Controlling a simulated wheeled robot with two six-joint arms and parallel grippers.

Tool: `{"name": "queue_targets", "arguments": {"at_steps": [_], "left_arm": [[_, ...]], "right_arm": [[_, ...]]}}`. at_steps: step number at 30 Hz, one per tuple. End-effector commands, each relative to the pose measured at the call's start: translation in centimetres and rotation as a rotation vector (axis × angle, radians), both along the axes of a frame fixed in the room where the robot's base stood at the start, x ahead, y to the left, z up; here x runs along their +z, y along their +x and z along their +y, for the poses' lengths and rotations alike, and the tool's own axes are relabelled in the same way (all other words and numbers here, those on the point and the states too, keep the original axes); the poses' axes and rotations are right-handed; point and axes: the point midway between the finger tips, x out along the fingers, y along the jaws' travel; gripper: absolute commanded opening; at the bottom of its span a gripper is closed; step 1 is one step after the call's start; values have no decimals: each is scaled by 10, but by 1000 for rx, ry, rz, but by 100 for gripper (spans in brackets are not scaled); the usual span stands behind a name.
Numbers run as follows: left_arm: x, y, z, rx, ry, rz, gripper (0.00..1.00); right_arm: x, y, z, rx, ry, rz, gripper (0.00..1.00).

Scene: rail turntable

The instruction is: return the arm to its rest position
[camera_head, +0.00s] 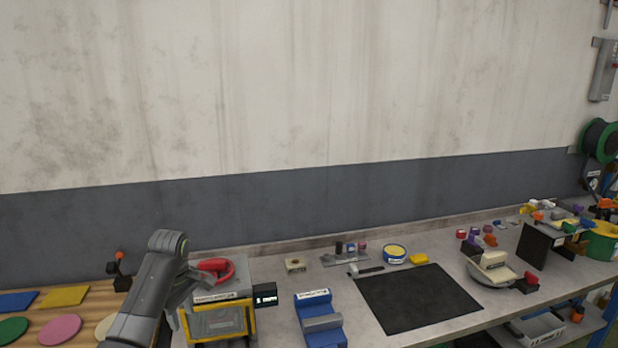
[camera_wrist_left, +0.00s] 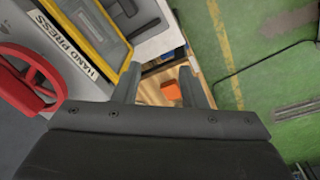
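My left arm (camera_head: 150,290) comes in from the lower left in the head view and bends over beside the hand press (camera_head: 248,318). My left gripper (camera_head: 182,302) hangs near the left side of the press, partly hidden by my arm. In the left wrist view the two fingers of the gripper (camera_wrist_left: 160,72) are apart with nothing held between them. An orange block (camera_wrist_left: 171,90) shows between the fingers, lower down on a wooden surface. The press's red handwheel (camera_wrist_left: 28,80) and yellow frame lie left of the fingers. My right gripper is not in view.
The grey bench (camera_head: 350,325) holds a blue fixture (camera_head: 318,322), a black mat (camera_head: 420,298) and a grey bowl (camera_head: 490,275). Coloured discs and squares lie on the wooden top (camera_head: 85,300) at left. Green floor (camera_wrist_left: 265,55) shows at right in the wrist view.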

Motion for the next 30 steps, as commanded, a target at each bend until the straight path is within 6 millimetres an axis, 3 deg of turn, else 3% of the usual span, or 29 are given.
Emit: {"name": "queue_targets", "arguments": {"at_steps": [1,6,15,22,27,30], "left_arm": [[-24,-15,2,-55,8,1,38],[-81,-61,5,-243,36,-18,38],[-149,-166,7,-555,89,-50,38],[-168,-258,7,-773,139,-74,38],[-164,-324,7,-918,189,-86,38],[-157,-353,7,-984,217,-90,38]], "right_arm": [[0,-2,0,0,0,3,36],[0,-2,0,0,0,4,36],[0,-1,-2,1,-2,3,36],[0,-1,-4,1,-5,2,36],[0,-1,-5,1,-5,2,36],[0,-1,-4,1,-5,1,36]]}}
